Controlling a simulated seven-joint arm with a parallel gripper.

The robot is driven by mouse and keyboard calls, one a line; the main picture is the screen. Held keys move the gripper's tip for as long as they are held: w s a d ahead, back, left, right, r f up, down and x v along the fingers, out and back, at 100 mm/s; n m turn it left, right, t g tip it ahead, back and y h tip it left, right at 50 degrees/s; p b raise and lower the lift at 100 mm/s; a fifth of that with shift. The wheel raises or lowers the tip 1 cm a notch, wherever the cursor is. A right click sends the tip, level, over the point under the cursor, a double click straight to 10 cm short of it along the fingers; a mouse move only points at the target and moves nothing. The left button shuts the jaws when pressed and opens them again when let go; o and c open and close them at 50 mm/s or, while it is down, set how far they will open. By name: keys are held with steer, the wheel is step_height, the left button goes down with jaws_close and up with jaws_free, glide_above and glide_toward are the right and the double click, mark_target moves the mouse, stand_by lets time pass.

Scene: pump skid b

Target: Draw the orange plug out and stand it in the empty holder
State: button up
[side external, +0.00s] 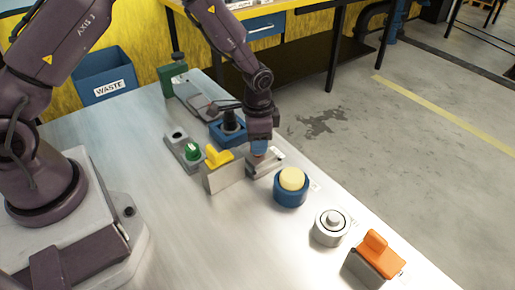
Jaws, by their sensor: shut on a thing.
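My gripper (259,148) points down at the grey block (268,164) near the middle of the bench. It is shut on the orange plug (257,157), of which only a small orange-red bit shows below the fingers. The fingers hide most of the plug, and I cannot tell whether it is still seated in the block. A grey two-place block (188,160) stands to the left, with a green round piece (193,151) at its near end and a dark round opening (177,135) at its far end. I cannot tell for certain that this opening is the empty holder.
A grey block with a yellow handle (218,157) stands close left of my gripper. A blue base with a black knob (230,127) is behind it. A blue-and-cream button (291,184), round grey fitting (332,226) and orange-topped block (375,250) line the right edge. The bench's left is clear.

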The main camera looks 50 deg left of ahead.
steer(key=shift+r, duration=0.35)
steer(key=shift+r, duration=0.95)
steer(key=shift+r, duration=0.45)
step_height(320, 180, up, 8)
steer(key=s+a+n, duration=0.3)
steer(key=s+a, duration=0.4)
steer(key=a, duration=0.3)
steer(key=s+a+n, duration=0.3)
steer(key=s+a, duration=0.3)
steer(key=a, duration=0.4)
steer(key=shift+d+f, duration=0.15)
steer(key=shift+f, duration=1.1)
steer(key=shift+d+f, duration=0.1)
steer(key=shift+f, duration=1.1)
